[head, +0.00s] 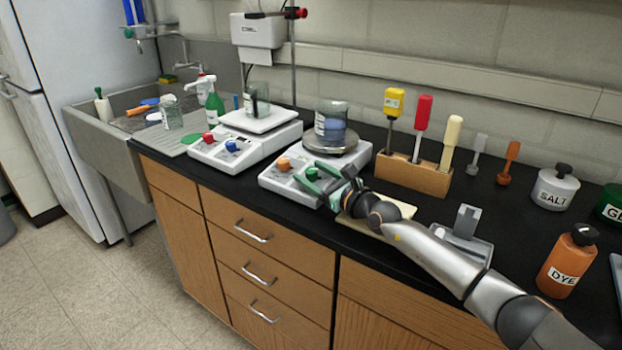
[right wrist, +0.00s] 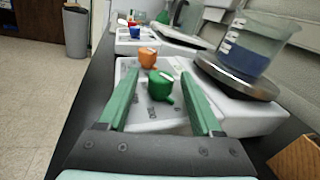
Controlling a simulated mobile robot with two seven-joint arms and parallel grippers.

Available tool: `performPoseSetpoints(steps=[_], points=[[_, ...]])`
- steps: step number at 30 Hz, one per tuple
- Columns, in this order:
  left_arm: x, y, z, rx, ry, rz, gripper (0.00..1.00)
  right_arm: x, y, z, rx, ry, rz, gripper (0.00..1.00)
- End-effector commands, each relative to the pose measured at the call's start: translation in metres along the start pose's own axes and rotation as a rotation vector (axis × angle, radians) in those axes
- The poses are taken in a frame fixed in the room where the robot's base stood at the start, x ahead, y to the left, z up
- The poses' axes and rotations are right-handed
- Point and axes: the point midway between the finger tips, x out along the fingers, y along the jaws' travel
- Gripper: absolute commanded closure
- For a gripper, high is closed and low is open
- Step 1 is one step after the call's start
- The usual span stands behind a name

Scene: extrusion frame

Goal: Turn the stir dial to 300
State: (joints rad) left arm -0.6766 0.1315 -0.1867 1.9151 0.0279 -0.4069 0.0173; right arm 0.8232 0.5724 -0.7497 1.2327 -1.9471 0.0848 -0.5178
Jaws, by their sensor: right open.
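The stirring hotplate (head: 276,179) stands on the black counter with a beaker (head: 331,118) of blue liquid on its round plate. An orange dial (head: 284,164) is on its front panel. A green dial (right wrist: 161,86) shows in the right wrist view, nearer to me than the orange one (right wrist: 147,58). I cannot read the panel marks or tell which is the stir dial. My right gripper (head: 310,180) has green fingers, is open, and reaches over the panel. In the right wrist view its fingers (right wrist: 160,78) lie either side of the green dial, apart from it. My left gripper is out of view.
A second device (head: 222,156) with red and blue dials stands to the left. A wooden block (head: 410,178) with several coloured-handled tools is behind my right arm. A salt jar (head: 555,190) and dye bottle (head: 567,262) stand at right. The sink (head: 88,135) is far left.

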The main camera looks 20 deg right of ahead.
Motion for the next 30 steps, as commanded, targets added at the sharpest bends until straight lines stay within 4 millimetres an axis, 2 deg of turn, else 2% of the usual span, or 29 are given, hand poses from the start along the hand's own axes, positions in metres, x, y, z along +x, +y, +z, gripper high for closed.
performPoseSetpoints(steps=[4, 14, 30], points=[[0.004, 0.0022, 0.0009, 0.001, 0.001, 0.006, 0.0, 0.007, -0.0005, 0.0, 0.0, -0.001, -0.001, 0.34], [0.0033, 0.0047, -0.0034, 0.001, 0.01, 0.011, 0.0, 0.0084, -0.0006, 0.0007, 0.001, 0.0, -0.001, 0.34], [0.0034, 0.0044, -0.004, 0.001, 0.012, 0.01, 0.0, 0.0082, -0.0005, 0.0005, 0.0, 0.0, -0.001, 0.94]])
